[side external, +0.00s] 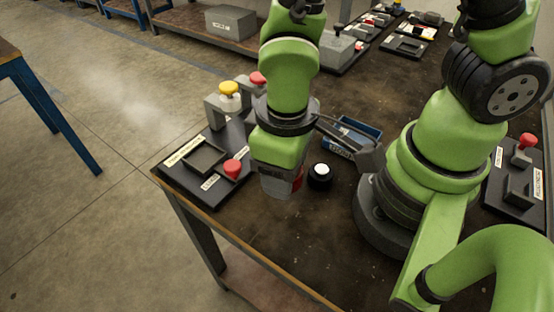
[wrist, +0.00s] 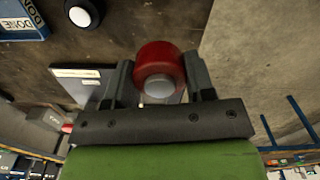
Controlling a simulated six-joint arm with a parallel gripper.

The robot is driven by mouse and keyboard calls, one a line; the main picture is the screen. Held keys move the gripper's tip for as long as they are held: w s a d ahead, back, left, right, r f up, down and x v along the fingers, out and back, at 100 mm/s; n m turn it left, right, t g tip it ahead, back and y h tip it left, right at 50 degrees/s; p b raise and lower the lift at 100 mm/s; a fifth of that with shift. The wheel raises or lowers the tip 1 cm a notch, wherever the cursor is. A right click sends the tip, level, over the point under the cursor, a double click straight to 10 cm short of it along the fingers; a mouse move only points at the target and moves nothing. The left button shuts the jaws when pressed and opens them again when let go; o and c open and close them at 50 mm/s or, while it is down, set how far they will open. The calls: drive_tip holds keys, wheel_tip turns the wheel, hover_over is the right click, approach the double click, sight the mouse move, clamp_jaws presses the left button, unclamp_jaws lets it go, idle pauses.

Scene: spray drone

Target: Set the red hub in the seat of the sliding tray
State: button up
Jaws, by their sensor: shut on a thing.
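My gripper (side external: 282,184) is shut on the red hub (wrist: 160,62), which sits between both fingers in the wrist view with a pale round end showing. In the side view only a red sliver of the hub (side external: 298,178) shows beside the jaws, above the bench. A dark fixture plate (side external: 183,182) at the left bench edge carries a square raised frame (side external: 205,158) and a red knob (side external: 232,168). My gripper is to the right of this plate, apart from it. I cannot tell for sure which part is the sliding tray; its seat is not clearly seen.
A black button with a white top (side external: 320,175) stands just right of my gripper. A blue bin (side external: 358,132) is behind it. Grey blocks with a yellow knob (side external: 228,88) stand behind the left plate. Another fixture (side external: 515,190) is at the right. Bare bench lies in front.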

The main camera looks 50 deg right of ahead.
drive_tip(key=w+d+r+m, duration=0.3)
drive_tip(key=w+d+r, duration=0.5)
drive_tip(key=w+d, duration=0.3)
drive_tip(key=n, duration=0.3)
hover_over(287, 221)
wheel_tip(287, 221, down, 8)
drive_tip(key=shift+f, duration=0.1)
drive_tip(key=shift+f, duration=4.8)
drive_tip(key=shift+f, duration=0.1)
drive_tip(key=o, duration=1)
drive_tip(key=shift+c, duration=0.2)
